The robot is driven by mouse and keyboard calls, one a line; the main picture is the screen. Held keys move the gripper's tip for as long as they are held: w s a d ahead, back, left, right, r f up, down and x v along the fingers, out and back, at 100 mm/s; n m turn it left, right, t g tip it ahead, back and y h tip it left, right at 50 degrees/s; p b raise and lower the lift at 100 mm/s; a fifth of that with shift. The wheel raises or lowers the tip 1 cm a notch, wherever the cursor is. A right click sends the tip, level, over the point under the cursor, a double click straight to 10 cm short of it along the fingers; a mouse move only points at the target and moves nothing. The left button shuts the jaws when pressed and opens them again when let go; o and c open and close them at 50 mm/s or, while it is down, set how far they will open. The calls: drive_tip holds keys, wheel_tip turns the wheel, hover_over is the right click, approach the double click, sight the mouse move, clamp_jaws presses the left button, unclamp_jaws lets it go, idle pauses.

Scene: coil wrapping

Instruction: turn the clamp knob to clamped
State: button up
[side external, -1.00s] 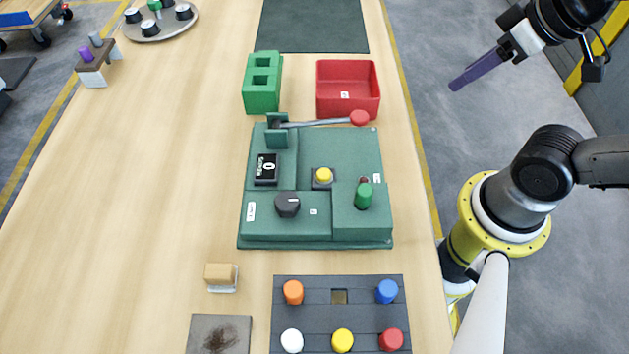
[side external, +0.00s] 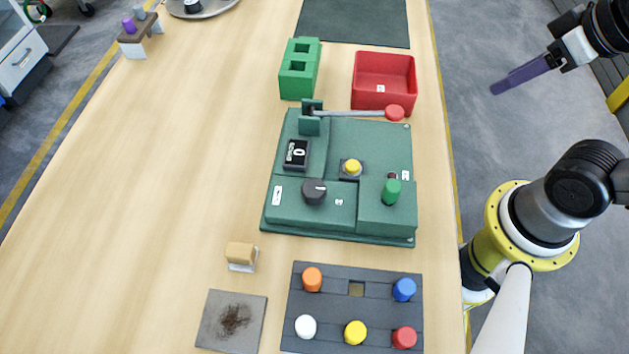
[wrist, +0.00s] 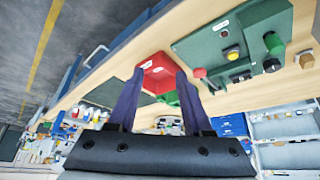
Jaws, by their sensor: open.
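A dark round knob (side external: 314,191) with a white pointer mark sits at the front left of the green machine panel (side external: 340,220); I take it as the clamp knob. Its mark points roughly right. The label plates beside it are too small to read. The knob also shows in the wrist view (wrist: 271,65), at the right. My gripper (side external: 497,89) is in the air off the table's right side, well away from the knob. In the wrist view its two purple fingers (wrist: 158,76) are spread apart with nothing between them.
The panel also carries a yellow button (side external: 351,168), a green cylinder (side external: 391,191), a counter display (side external: 297,153) and a lever with a red end (side external: 394,112). A red bin (side external: 384,82) and green block (side external: 300,70) stand behind. A peg board (side external: 332,301) lies in front.

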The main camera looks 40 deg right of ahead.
drive_tip(key=o, duration=0.4)
drive_tip(key=shift+m, duration=0.3)
drive_tip(key=w+a+r+m+g, duration=0.1)
drive_tip(key=w+a+r+m, duration=0.2)
drive_tip(key=w+r+m, duration=0.3)
drive_tip(key=n+g, duration=0.3)
drive_tip(key=g, duration=0.2)
hover_over(313, 186)
wheel_tip(313, 186, down, 5)
wheel_tip(313, 186, down, 13)
drive_tip(key=shift+f, duration=0.1)
